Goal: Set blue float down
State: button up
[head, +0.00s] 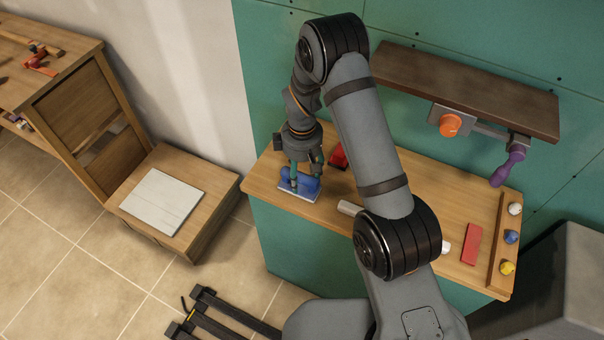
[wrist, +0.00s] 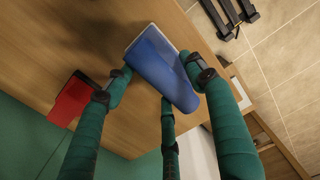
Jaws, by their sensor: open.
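The blue float (head: 299,193) is on the wooden worktop (head: 262,180) near its left end, and its flat plate appears to lie on the wood. In the wrist view the blue float (wrist: 160,62) lies between my green fingers, with a pale plate edge showing on its left. My gripper (head: 304,170) is directly above the float, pointing down, with its fingers open around the handle. In the wrist view my gripper (wrist: 158,84) has fingertips on both sides of the float. Whether any finger still touches it cannot be told.
A red block (head: 338,155) lies just right of the float and shows in the wrist view (wrist: 75,98). A red plate (head: 471,244) and coloured knobs (head: 511,237) are at the right end. A shelf (head: 465,85) with an orange knob (head: 450,125) and purple handle (head: 507,163) overhangs.

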aim_at(302, 172)
jog(key=shift+r, duration=0.1)
notch_tip(302, 172, up, 12)
jog(key=b, duration=0.1)
dwell(0.5)
dwell(0.4)
